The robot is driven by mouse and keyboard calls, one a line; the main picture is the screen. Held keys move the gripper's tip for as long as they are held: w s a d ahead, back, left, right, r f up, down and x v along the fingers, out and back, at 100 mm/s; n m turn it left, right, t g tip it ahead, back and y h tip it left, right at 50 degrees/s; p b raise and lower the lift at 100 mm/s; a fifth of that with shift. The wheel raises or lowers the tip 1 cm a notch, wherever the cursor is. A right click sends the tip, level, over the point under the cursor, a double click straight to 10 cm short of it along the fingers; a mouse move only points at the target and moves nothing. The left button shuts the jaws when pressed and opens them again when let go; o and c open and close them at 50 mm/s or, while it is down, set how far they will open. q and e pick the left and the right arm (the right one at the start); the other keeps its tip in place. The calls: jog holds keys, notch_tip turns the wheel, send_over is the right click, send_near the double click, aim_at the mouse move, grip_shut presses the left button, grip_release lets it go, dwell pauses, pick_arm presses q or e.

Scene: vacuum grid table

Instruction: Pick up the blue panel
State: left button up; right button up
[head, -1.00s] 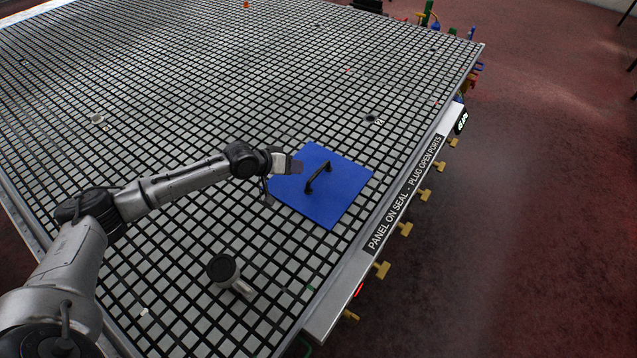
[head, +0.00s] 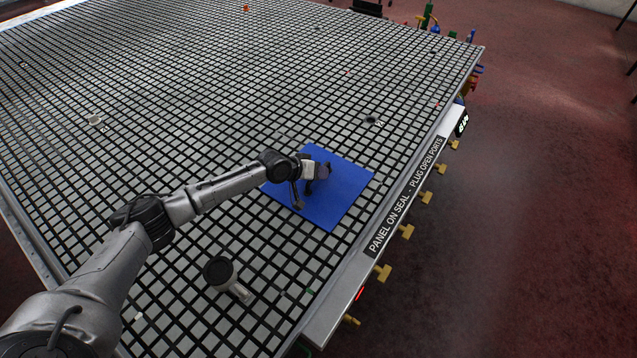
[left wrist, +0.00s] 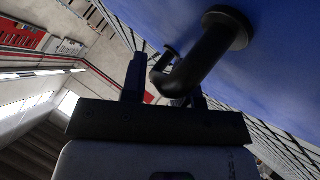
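The blue panel (head: 345,200) lies flat on the grid table near its right edge. It fills the upper right of the left wrist view (left wrist: 285,50). Its dark bar handle (left wrist: 205,55) stands up from the panel. My left gripper (head: 322,172) is at the handle, over the panel, and hides most of the handle in the head view. In the left wrist view, the left gripper's fingers (left wrist: 167,85) stand apart with the handle bar between them. I cannot see a firm grip on it. My right gripper is in neither view.
The black-and-grey grid table (head: 210,90) is mostly clear. A small white cup-like piece (head: 95,119) is at the left. Yellow valve handles (head: 407,232) line the right edge.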

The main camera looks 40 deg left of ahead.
pick_arm(q)
grip_shut()
dwell(0.4)
jog(key=shift+r, duration=0.2)
